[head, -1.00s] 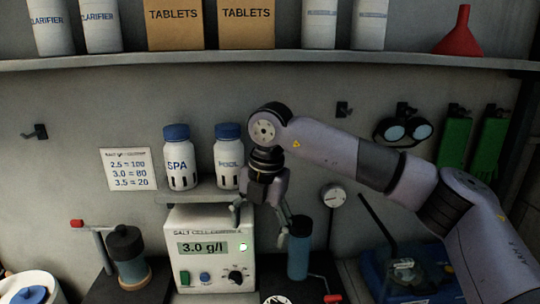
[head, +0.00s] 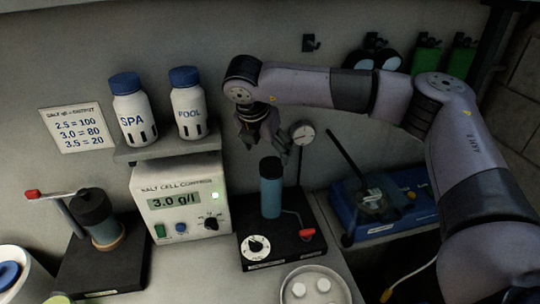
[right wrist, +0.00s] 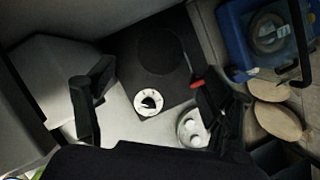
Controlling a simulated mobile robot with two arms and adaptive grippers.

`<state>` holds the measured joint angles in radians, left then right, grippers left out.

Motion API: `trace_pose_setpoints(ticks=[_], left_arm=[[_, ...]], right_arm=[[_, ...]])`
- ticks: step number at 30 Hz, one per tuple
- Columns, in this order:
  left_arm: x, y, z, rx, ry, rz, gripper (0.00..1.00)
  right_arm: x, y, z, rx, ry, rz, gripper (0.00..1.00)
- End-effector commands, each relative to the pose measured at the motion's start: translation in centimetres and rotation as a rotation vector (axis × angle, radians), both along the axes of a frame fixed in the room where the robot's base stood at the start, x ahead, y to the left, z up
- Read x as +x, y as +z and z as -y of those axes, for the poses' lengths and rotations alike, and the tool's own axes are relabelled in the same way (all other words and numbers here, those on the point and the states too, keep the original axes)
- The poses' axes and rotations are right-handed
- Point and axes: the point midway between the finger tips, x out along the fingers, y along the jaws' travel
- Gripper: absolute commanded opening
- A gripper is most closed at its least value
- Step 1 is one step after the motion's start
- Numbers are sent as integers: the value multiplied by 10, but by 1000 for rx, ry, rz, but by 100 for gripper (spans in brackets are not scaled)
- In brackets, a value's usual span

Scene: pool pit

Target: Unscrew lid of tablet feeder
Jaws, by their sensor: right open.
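Two white slotted bottles with blue lids, marked SPA (head: 131,117) and POOL (head: 188,113), stand on a small shelf. A blue cylinder (head: 271,192) stands upright on a black base (head: 262,237) with a white dial (head: 256,247) and a red-tipped lever (head: 307,235). None is labelled as the tablet feeder, so I cannot tell which one it is. My right gripper (head: 266,148) is open and empty, above the blue cylinder and right of POOL. In the right wrist view its spread fingers (right wrist: 150,98) frame the base and dial (right wrist: 152,102). My left gripper is not in view.
A grey salt cell controller (head: 183,212) sits below the bottles. A black-topped device (head: 97,215) with a red handle stands left. A round tray (head: 335,290) with white tablets is in front. A blue case (head: 385,225) lies right.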

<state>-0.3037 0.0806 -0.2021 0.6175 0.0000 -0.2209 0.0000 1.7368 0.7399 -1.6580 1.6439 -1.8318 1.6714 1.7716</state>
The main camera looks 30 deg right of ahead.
Motion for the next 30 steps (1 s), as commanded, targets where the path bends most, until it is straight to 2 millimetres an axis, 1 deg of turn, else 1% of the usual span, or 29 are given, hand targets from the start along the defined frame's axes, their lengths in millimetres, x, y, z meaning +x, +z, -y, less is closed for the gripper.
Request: trace_pose_setpoints(ticks=[1,6,12,16,23,30], left_arm=[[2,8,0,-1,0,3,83],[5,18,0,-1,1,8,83],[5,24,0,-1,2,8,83],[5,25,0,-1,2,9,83],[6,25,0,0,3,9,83],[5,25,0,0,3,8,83]], right_arm=[[1,-7,4,0,-2,-5,76],[8,-35,13,0,-1,-3,76],[14,-55,18,1,0,-2,76],[16,-60,20,0,0,0,76],[16,-61,20,1,0,1,76],[16,-61,20,1,0,1,61]])
